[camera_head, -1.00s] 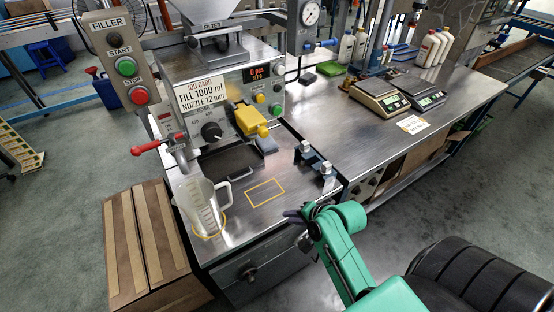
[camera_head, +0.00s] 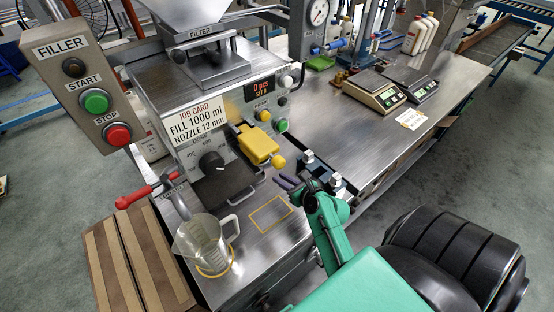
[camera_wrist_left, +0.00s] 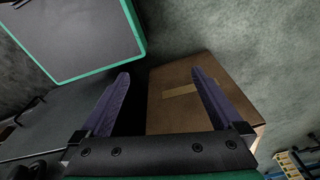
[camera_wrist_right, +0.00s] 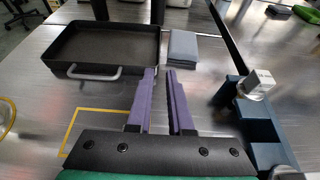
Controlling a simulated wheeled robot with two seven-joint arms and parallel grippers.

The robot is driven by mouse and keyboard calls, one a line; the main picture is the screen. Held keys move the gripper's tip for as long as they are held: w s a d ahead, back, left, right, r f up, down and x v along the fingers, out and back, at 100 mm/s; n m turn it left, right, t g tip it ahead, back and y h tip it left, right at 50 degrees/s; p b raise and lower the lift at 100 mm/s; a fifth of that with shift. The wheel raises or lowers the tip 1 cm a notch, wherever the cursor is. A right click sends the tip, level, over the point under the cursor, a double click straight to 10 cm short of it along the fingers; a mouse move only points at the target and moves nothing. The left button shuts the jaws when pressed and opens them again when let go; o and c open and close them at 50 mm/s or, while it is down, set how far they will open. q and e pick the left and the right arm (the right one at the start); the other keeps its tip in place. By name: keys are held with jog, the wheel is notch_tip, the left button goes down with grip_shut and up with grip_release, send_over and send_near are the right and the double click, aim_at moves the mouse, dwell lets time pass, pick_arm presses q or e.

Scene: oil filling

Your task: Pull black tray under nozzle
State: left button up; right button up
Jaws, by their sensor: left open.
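The black tray (camera_head: 222,188) lies on the metal deck below the filler's front panel, left of a yellow outlined rectangle (camera_head: 270,213). In the right wrist view the tray (camera_wrist_right: 108,45) is empty, with its grey handle (camera_wrist_right: 95,75) on the near side. My right gripper (camera_head: 283,182) is low over the deck, right of the tray and apart from its handle. Its fingers (camera_wrist_right: 162,80) are parallel with a narrow empty gap. My left gripper (camera_wrist_left: 160,90) is wide open and empty, outside the head view. I cannot clearly make out the nozzle.
A clear measuring jug (camera_head: 203,242) stands on a yellow ring. A dark blue fixture (camera_wrist_right: 255,115) stands right of my right gripper. A brown box (camera_head: 130,260) stands left.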

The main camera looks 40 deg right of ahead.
pick_arm(q)
jog(key=s, duration=0.4)
pick_arm(e)
jog(key=shift+s+r, duration=0.15)
jog(key=shift+s, duration=0.25)
jog(key=shift+w+f+b, duration=0.4)
jog(key=shift+w+b, duration=0.15)
jog(key=b+x, duration=0.4)
jog(key=x, duration=0.1)
jog(key=shift+w+f, duration=0.2)
jog(key=shift+f, duration=0.15)
jog(key=b+x, duration=0.7)
jog(key=shift+w, duration=0.2)
jog(key=shift+w+r+b, duration=0.1)
jog(key=shift+w+b, duration=0.2)
jog(key=shift+w, duration=0.25)
pick_arm(q)
notch_tip(320, 180, down, 13)
jog(key=w, duration=0.2)
jog(key=shift+r, duration=0.15)
pick_arm(e)
jog(key=shift+r, duration=0.15)
grip_shut()
jog(key=shift+s, duration=0.1)
